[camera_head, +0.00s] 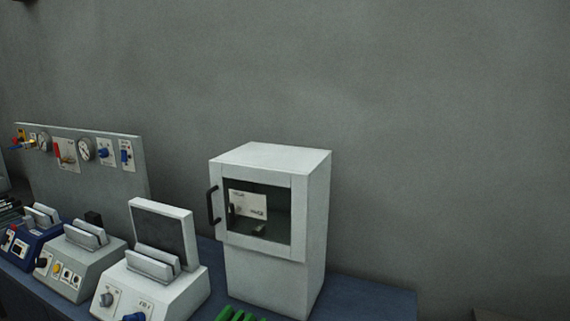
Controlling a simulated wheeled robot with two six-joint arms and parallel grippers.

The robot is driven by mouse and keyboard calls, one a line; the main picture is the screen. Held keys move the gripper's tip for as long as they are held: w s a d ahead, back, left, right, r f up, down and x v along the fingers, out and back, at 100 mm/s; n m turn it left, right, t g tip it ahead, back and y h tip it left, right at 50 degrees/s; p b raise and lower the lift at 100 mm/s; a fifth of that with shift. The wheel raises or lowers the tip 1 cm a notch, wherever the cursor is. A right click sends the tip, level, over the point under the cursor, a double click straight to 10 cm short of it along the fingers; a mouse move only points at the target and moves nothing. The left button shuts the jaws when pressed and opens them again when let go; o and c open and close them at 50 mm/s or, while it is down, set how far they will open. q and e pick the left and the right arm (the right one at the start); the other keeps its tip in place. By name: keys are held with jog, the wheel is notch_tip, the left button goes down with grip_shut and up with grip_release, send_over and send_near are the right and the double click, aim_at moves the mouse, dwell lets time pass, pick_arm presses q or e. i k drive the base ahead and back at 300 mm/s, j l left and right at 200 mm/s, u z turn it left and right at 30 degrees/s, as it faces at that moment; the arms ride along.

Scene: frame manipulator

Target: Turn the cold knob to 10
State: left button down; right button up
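No label for the cold knob can be read, so I cannot tell which knob it is. The nearest white device (172,290) has a grey knob (107,299) and a blue knob (134,317) on its front, the blue one cut by the bottom edge. The upright grey panel (85,180) on the left carries small blue controls (104,153) beside round gauges (86,149). Settings on the dials are too small to read. Neither of my grippers is in view.
A tall white cabinet (270,270) with a windowed door and black handle (213,205) stands on the blue bench (375,298). Another white device (85,262) and a blue device (28,240) stand at left. Green objects (238,315) lie at the bottom edge. The bench's right end is clear.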

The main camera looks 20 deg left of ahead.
aim_at(103, 152)
jog(key=u, duration=1.75)
jog(key=i+j+u, duration=0.3)
jog(key=j+u, duration=0.15)
jog(key=j, duration=0.25)
jog(key=i+j+u, duration=0.45)
jog(key=j, duration=0.2)
jog(key=i+j+u, duration=0.4)
jog(key=i+j+z, duration=0.1)
jog(key=i, duration=0.35)
jog(key=i+j, duration=0.15)
jog(key=i, duration=0.25)
jog(key=i+j+z, duration=0.15)
jog(key=i, duration=0.3)
jog(key=i+z, duration=0.3)
jog(key=z, duration=0.2)
jog(key=i+z, duration=0.45)
jog(key=i+j+z, duration=0.15)
jog(key=z, duration=0.35)
jog(key=i+z, duration=0.25)
jog(key=z, duration=0.2)
jog(key=i+z, duration=0.2)
jog(key=z, duration=0.25)
jog(key=i+j+z, duration=0.2)
jog(key=z, duration=0.25)
jog(key=i+j+z, duration=0.15)
jog(key=z, duration=0.3)
jog(key=j, duration=0.1)
